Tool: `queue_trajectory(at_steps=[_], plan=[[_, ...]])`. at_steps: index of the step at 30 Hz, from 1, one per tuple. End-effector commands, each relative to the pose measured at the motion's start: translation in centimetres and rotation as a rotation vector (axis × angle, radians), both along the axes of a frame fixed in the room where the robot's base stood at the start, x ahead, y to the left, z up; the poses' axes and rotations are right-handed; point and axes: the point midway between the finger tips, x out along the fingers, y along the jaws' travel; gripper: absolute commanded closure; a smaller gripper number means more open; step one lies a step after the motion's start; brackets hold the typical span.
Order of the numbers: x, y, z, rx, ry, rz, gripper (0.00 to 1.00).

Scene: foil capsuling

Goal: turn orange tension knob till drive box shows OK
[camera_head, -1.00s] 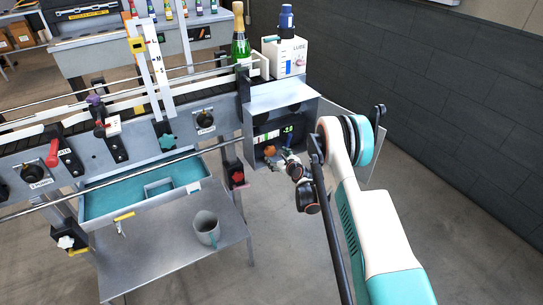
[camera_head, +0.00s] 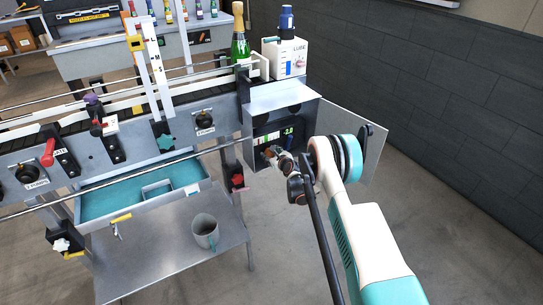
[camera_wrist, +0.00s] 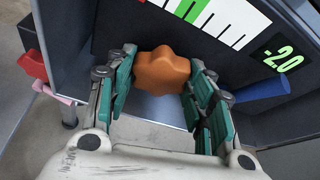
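The orange knob (camera_wrist: 162,70) is lobed and sits on the dark front of the drive box, below its display. My gripper (camera_wrist: 163,62) is at the knob, with one teal-padded finger on each side. The fingers stand apart, close to the knob's sides; whether the pads touch it I cannot tell. The display (camera_wrist: 282,58) shows green digits reading -2.0. A white scale (camera_wrist: 215,18) with a green band and a red part lies above the knob; OK is not seen.
A blue rod-like part (camera_wrist: 262,88) sticks out right of the knob. The box's open door (camera_head: 352,145) stands to the right, close to my arm. A red star knob (camera_head: 237,181) is left below the box. A mug (camera_head: 205,232) stands on the lower table.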

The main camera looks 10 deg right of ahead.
Motion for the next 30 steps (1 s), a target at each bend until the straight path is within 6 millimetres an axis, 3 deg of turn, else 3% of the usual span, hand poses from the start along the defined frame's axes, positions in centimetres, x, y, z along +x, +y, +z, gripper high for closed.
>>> queue_trajectory(at_steps=[8,18,28,29,30], plan=[[-0.01,0.06,-0.04,-0.023,-0.007,0.0,0.76],[-0.09,0.13,0.0,-0.253,-0.081,0.001,0.76],[-0.09,0.11,0.02,-0.267,-0.084,0.001,0.76],[-0.09,0.11,0.02,-0.267,-0.084,0.001,0.45],[-0.09,0.11,0.02,-0.267,-0.084,0.001,0.36]])
